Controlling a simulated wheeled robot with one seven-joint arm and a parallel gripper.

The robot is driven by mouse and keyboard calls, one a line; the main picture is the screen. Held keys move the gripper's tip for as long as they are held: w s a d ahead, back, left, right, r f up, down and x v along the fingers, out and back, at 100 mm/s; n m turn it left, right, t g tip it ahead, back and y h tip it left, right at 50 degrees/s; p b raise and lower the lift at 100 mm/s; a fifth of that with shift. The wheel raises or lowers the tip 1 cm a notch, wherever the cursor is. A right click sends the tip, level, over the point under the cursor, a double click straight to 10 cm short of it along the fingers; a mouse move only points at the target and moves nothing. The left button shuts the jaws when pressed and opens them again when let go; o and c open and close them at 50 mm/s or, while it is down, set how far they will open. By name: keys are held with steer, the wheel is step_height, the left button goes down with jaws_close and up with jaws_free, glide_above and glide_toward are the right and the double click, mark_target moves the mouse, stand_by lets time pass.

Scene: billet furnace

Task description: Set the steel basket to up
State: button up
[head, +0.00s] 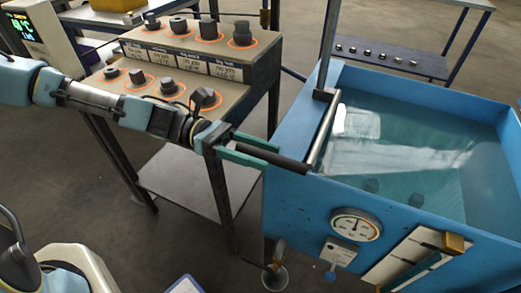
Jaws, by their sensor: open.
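My gripper (273,157) has teal fingers and is open. Its fingers lie on either side of a black handle grip (291,165) at the left wall of the blue quench tank (285,190). I cannot tell whether they touch the grip. The grip joins a grey steel arm (323,130), which runs to a bracket on an upright post (328,55). I cannot clearly make out the steel basket. Dark shapes (371,186) show under the water inside the tank, and pale reflections cover part of the surface.
A stepped bench (262,78) with several dark steel pieces in orange rings stands left of the tank. A round gauge (355,225) and a panel with a wooden block (453,243) are on the tank's front. A low blue rack (385,60) stands behind.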

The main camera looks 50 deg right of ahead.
steer(key=shift+s, duration=0.15)
steer(key=shift+c, duration=0.2)
jaws_close()
stand_by(1.2)
